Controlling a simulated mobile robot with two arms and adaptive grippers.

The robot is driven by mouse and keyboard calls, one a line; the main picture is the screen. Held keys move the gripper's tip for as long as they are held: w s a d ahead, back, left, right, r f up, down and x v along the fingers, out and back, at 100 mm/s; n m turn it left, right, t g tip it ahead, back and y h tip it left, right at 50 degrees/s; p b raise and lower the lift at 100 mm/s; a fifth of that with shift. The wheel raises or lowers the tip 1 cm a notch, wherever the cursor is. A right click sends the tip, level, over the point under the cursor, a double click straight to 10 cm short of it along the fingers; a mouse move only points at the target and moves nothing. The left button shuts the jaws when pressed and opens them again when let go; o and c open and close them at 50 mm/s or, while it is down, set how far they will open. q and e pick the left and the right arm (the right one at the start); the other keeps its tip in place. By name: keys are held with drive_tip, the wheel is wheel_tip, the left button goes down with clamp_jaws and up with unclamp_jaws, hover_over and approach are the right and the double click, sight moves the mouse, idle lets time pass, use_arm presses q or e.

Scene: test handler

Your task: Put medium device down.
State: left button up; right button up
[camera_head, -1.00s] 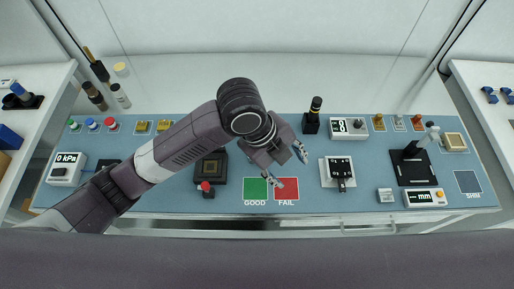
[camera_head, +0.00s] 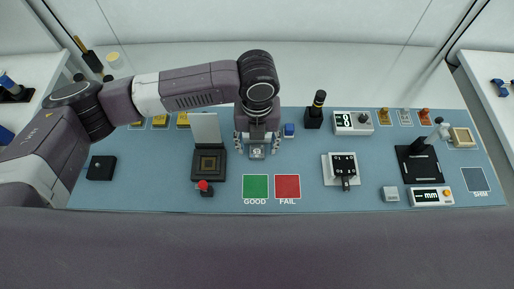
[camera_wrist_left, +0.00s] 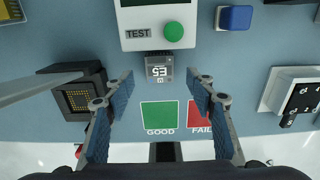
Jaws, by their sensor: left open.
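A small grey block marked like "E5" (camera_wrist_left: 159,68), which I take for the medium device, lies against the front edge of a white tester (camera_wrist_left: 155,22) with a green button and a TEST label. In the head view the block (camera_head: 257,152) shows just below my left gripper (camera_head: 257,142). My left gripper is open. Its two blue-padded fingers stand apart on either side of the block in the wrist view, with visible gaps to it. Most of the tester is hidden behind the gripper in the head view. My right gripper is not in view.
A black socket (camera_head: 209,176) with raised lid stands left, a red-knobbed lever (camera_head: 205,188) before it. A green GOOD pad (camera_head: 255,187) and red FAIL pad (camera_head: 288,187) lie in front, bare. A blue block (camera_head: 289,130) is close right. A white fixture (camera_head: 329,172) stands further right.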

sight(257, 152)
use_arm(q)
drive_tip(key=shift+f, duration=1.3)
drive_tip(key=c, duration=1.2)
drive_tip(key=shift+r, duration=0.15)
drive_tip(key=shift+c, duration=0.2)
wheel_tip(257, 152, up, 20)
drive_tip(key=b, duration=0.3)
